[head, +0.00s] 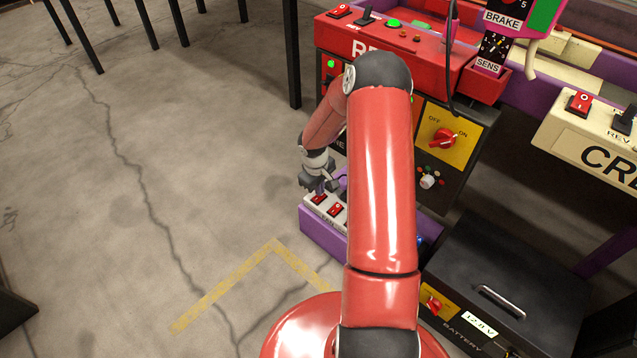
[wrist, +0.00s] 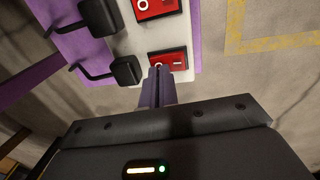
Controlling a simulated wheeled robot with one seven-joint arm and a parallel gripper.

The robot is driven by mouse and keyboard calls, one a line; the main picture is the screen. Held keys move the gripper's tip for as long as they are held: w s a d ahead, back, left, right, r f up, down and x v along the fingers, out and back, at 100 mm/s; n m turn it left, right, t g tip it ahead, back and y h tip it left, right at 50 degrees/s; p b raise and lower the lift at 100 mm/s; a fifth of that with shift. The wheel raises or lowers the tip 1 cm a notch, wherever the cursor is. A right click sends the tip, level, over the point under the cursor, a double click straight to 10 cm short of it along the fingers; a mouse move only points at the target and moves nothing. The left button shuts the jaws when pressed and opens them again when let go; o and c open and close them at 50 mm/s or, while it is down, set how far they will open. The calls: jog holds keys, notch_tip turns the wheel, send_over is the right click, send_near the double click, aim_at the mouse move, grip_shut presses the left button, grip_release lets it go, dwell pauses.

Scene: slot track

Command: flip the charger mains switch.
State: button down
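A white switch strip (head: 324,213) with red rocker switches sits on a low purple block, left of the dark cabinet. In the wrist view one red rocker (wrist: 169,62) lies right at my fingertips, and a second red rocker (wrist: 155,8) is above it. Both carry white marks. I cannot read which one is the charger mains switch. My gripper (wrist: 160,70) is shut with nothing between its fingers. Its tips overlap the lower edge of the nearer rocker; I cannot tell whether they touch it. In the head view my gripper (head: 320,188) is low over the strip's left end.
The dark cabinet has a yellow OFF/ON panel with a red knob (head: 444,138). A black battery box (head: 510,275) stands at right. Open concrete floor with yellow tape (head: 225,285) lies left.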

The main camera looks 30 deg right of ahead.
aim_at(314, 199)
jog(key=shift+f+b, duration=0.35)
jog(key=shift+b, duration=0.1)
jog(key=shift+s+a, duration=0.1)
jog(key=shift+s+a, duration=0.35)
jog(key=shift+a, duration=0.5)
notch_tip(314, 199, up, 8)
jog(key=p, duration=0.1)
jog(key=shift+a+r, duration=0.15)
